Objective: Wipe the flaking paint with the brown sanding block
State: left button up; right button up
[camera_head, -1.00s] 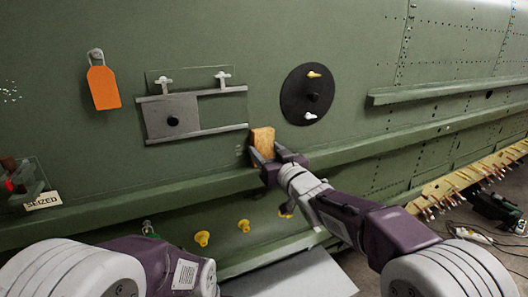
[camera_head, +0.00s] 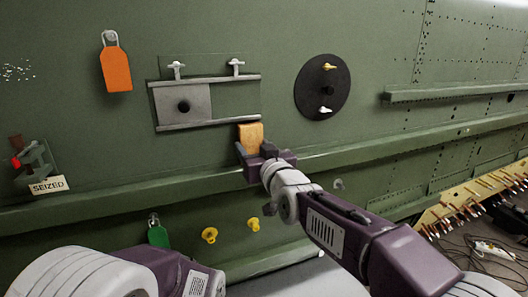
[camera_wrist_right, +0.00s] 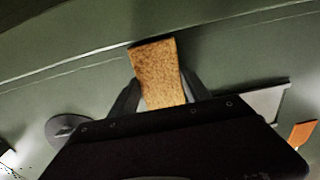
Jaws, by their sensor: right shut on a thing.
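The brown sanding block (camera_head: 250,136) stands upright in my right gripper (camera_head: 257,153), which is shut on its lower part. They are in front of the green fuselage skin, just below the right end of the grey sliding plate's rails. The wrist view shows the block (camera_wrist_right: 158,75) between the two dark fingers (camera_wrist_right: 160,92), its upper part sticking out; I cannot tell whether it touches the skin. The flaking paint (camera_head: 17,72) is a patch of white specks at the far left of the head view, well away from the block. My left gripper is out of view.
Between block and specks are the railed grey plate (camera_head: 184,104) and an orange tag (camera_head: 116,69). A ledge (camera_head: 110,196) runs below. A seized red-handled fitting (camera_head: 32,164) sits at lower left. A black disc (camera_head: 322,87) is right of the block.

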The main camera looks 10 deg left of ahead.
jog(key=shift+s+a, duration=0.2)
jog(key=shift+a, duration=0.1)
jog(key=shift+s+d+f, duration=0.1)
jog(key=shift+s+d, duration=0.05)
jog(key=b+v, duration=0.2)
jog(key=v, duration=0.3)
jog(key=shift+s+d+b, duration=0.1)
jog(key=shift+d+b, duration=0.05)
jog(key=shift+b, duration=0.15)
